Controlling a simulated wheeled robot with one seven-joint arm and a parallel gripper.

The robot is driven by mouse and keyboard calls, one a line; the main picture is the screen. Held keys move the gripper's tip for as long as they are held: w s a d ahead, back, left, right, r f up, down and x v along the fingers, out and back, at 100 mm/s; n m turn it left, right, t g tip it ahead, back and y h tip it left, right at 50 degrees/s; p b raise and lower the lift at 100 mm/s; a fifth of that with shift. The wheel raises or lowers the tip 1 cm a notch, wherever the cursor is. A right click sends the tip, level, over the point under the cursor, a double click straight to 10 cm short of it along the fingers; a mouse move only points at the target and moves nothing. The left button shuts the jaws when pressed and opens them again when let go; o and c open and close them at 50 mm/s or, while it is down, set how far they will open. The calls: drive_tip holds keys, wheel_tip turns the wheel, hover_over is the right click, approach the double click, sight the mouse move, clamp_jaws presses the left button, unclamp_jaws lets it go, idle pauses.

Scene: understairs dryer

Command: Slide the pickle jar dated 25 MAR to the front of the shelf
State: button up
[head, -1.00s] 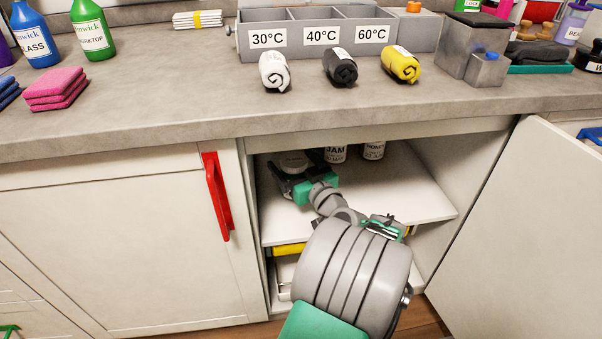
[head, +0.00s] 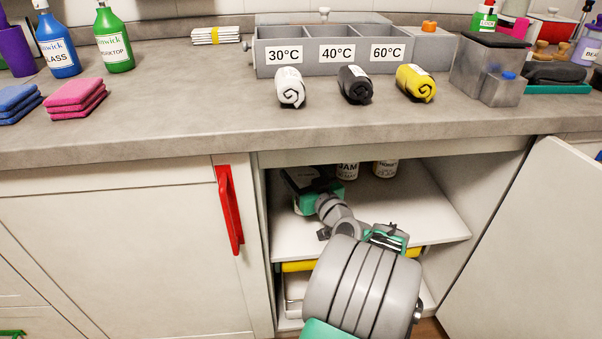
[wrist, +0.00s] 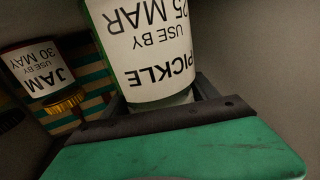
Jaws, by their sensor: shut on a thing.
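The pickle jar (wrist: 150,45) fills the upper middle of the wrist view, upside down in that picture. Its white label reads PICKLE, USE BY 25 MAR. My gripper (wrist: 160,108) is shut on the jar, with dark fingers on either side of its lower part in the picture. In the head view my gripper (head: 312,182) is inside the open cabinet, at the left of the upper white shelf (head: 425,215). The pickle jar is mostly hidden there by the gripper and the cabinet's top edge.
A jam jar (wrist: 38,70) dated 30 MAY stands beside the pickle jar. Another labelled jar (head: 385,168) stands right of it at the back. The shelf's right part is clear. The cabinet's left side wall is close to my gripper; the open door (head: 535,245) is at right.

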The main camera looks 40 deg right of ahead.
clamp_jaws()
idle(0.3)
drive_tip(key=shift+s, duration=0.1)
